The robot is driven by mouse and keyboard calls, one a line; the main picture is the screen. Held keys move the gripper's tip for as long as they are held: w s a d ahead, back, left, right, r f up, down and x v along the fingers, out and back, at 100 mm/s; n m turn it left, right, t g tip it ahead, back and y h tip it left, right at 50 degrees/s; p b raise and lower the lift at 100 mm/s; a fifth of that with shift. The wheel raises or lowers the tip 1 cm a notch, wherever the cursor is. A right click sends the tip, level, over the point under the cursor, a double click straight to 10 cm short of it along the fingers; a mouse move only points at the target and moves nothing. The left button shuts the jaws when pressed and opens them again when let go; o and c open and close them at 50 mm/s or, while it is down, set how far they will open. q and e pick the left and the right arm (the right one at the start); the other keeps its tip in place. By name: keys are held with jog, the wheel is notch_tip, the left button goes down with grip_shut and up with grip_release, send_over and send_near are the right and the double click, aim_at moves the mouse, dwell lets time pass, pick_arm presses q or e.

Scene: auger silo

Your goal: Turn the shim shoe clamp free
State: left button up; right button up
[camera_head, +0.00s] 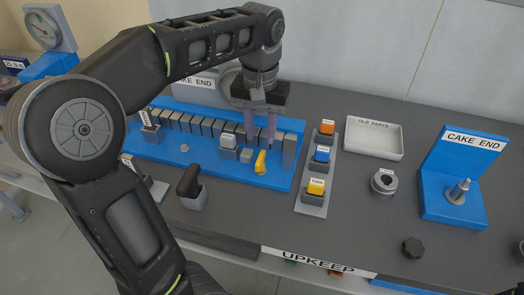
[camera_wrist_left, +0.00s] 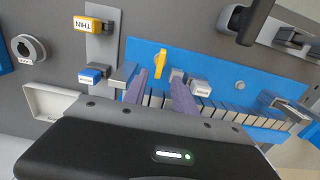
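A yellow lever (camera_head: 261,162), which looks like the clamp, stands on the front part of the blue fixture (camera_head: 285,180). It also shows in the left wrist view (camera_wrist_left: 161,62). A small labelled white-grey block (camera_head: 229,141) sits left of it and shows in the wrist view too (camera_wrist_left: 200,87). Its label is too small to read. A row of grey bars (camera_head: 205,127) lies behind. My left gripper (camera_head: 261,138) points down above the bars, behind the lever. Its two purple fingers (camera_wrist_left: 160,92) are apart with nothing held between them. My right gripper is out of view.
Right of the fixture is a grey strip with orange (camera_head: 327,127), blue (camera_head: 322,153) and yellow (camera_head: 316,186) blocks. Beyond are a white OLD PARTS tray (camera_head: 350,151), a grey ring (camera_head: 384,181) and a blue CAKE END stand (camera_head: 435,190). A black handle (camera_head: 190,180) stands front left.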

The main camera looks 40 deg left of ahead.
aim_at(261, 156)
pick_arm(q)
notch_tip(261, 156, down, 8)
jog(key=shift+r, duration=0.15)
dwell(0.3)
grip_shut()
dwell(0.5)
